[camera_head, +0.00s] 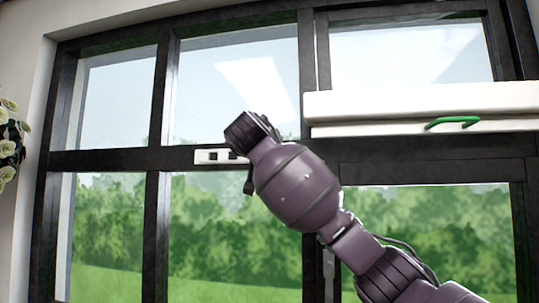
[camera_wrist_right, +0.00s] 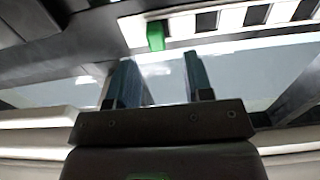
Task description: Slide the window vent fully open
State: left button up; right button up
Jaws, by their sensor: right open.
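The window vent (camera_head: 213,156) is a white strip with dark slots on the dark middle crossbar of the window in the head view. My right arm hides its right part. In the right wrist view the vent (camera_wrist_right: 232,20) crosses the top, with white bars, dark openings and a green tab (camera_wrist_right: 155,36) near its left end. My right gripper (camera_wrist_right: 158,62) is open and empty, its two bluish fingers pointing at the vent. The green tab appears just beyond the gap between the fingertips; I see no contact. In the head view the fingers are hidden behind my wrist. My left gripper is not in view.
A white box-like ledge or panel (camera_head: 400,103) with a green handle (camera_head: 452,122) juts out at the window's upper right. White flowers (camera_head: 8,140) hang at the left edge. Dark window bars (camera_head: 157,100) surround the panes.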

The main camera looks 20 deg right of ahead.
jog(key=b+v, duration=0.1)
jog(key=v, duration=0.6)
dwell(0.5)
